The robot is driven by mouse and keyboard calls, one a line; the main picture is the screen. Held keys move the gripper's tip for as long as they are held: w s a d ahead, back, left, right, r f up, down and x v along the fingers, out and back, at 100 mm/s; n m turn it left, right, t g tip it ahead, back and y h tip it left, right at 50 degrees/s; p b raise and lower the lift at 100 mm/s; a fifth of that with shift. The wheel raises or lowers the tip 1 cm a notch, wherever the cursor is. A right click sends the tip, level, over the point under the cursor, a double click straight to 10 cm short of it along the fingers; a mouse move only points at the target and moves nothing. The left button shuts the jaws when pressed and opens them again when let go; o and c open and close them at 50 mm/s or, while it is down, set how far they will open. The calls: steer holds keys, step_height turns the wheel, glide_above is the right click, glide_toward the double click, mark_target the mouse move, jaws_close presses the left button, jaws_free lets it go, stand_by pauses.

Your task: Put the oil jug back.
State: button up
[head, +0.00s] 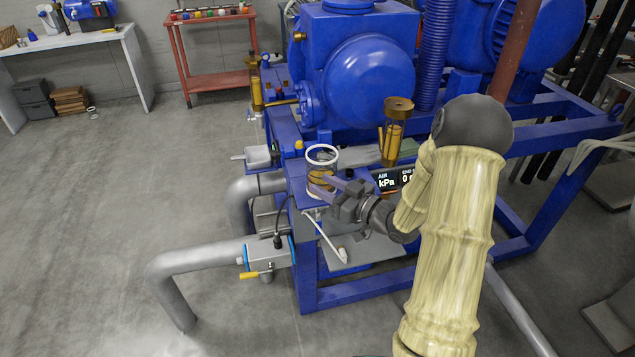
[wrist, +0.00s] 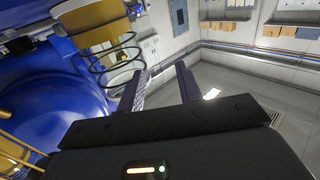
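A clear jug with a pale rim and amber oil low inside, which looks like the oil jug (head: 322,156), stands at the near corner of the blue pump frame in the head view. My gripper (head: 320,187) is low at the jug's near right side, with its purple fingers overlapping the jug in the picture. I cannot tell whether they touch it. In the wrist view, a clear ringed cylinder, likely the same jug (wrist: 113,52), is left of the left finger. My gripper (wrist: 161,84) has its fingers apart there, with only background between them.
The blue pump (head: 358,75) stands behind the jug, with a brass-capped cylinder (head: 397,120) and a kPa display (head: 388,181) to the right. Grey pipes (head: 205,258) jut out left. A red cart (head: 215,82) and white table (head: 80,40) stand behind.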

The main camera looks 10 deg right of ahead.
steer(key=b+v, duration=0.1)
steer(key=v, duration=0.7)
steer(key=shift+s, duration=0.2)
steer(key=shift+d, duration=0.15)
step_height(320, 180, down, 3)
steer(key=w+a+m+g+h, duration=0.1)
steer(key=w+m+g+h, duration=0.15)
steer(key=h, duration=0.55)
steer(key=s+a+m+g+h, duration=0.1)
steer(key=s+a+m+g, duration=0.1)
steer(key=s, duration=0.6)
steer(key=s+a+m+g+h, duration=0.2)
steer(key=s+a+m+g, duration=0.1)
steer(key=s+a+g, duration=0.2)
steer(key=s+g, duration=0.2)
steer(key=s, duration=0.2)
steer(key=shift+f, duration=0.15)
